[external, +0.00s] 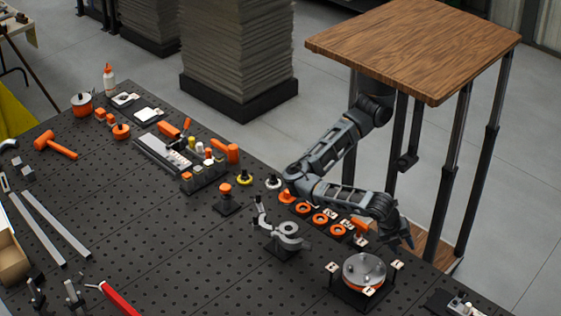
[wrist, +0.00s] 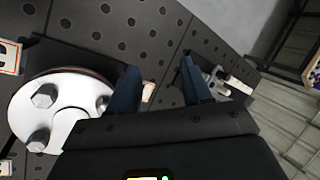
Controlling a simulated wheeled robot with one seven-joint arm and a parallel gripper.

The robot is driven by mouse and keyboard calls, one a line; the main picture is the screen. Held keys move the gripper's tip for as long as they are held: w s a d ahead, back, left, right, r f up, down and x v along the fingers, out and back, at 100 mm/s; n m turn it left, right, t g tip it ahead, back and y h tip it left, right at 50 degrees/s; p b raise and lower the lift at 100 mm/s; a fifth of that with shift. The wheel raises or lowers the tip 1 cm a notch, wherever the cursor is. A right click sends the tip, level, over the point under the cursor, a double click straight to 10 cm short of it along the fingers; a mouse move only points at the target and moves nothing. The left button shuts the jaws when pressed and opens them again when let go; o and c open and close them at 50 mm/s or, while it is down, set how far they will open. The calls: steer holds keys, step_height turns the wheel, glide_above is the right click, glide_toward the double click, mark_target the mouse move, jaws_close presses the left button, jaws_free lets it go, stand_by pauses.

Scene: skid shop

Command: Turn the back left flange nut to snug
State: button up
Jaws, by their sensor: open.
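The flange (external: 363,268) is a silver round plate over an orange ring on a black base, at the lower right of the bench in the external view. In the wrist view the flange (wrist: 72,88) fills the left side, with hex nuts or bolt heads on top, one nearer the upper left (wrist: 45,95) and one lower (wrist: 38,140). I cannot tell which is the back left nut. My gripper (wrist: 160,66) is open and empty, its two dark blue fingers apart and beside the flange, over the pegboard. In the external view my gripper (external: 407,240) hangs behind and right of the flange.
White lettered tags (external: 333,267) stand around the flange. Orange rings (external: 320,219) lie in a row behind it. A grey clamp-like fixture (external: 283,236) stands to its left. A small metal part (external: 460,305) is at the bench's right edge. Open pegboard lies in front left.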

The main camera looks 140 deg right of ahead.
steer(key=s+a+r+g+y+p, duration=0.2)
steer(key=s+r+g+y, duration=0.1)
steer(key=s, duration=0.3)
steer(key=s+a+r+m+g+y+p, duration=0.1)
steer(key=s+a+r+g+y+p, duration=0.1)
steer(key=s, duration=0.5)
steer(key=shift+r+m+g+y+p, duration=0.35)
steer(key=shift+r+y, duration=0.25)
steer(key=shift+r, duration=0.45)
